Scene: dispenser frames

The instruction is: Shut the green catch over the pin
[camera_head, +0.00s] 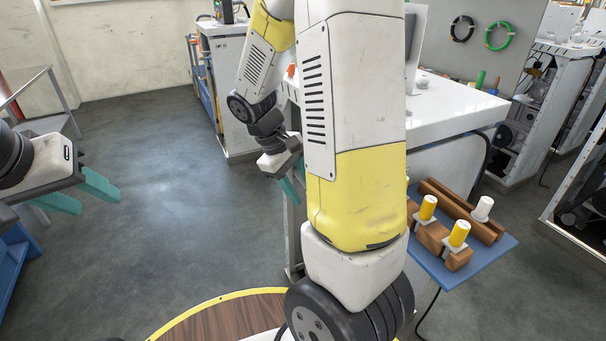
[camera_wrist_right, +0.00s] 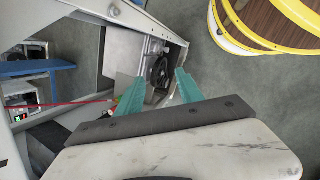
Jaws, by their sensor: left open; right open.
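I cannot make out the green catch or its pin in either view. My raised right arm hides much of the white workbench in the head view. My left gripper (camera_head: 99,204) is open and empty over bare floor at the far left. My right gripper (camera_head: 293,191) is in the middle of the head view, beside the near end of the bench and partly behind my arm. In the right wrist view its teal fingers (camera_wrist_right: 160,78) are apart with nothing held between them.
A blue tray (camera_head: 485,262) holds brown blocks and yellow and white cylinders. A green ring (camera_head: 499,36) hangs on the grey panel. A white cabinet (camera_head: 233,95) stands behind.

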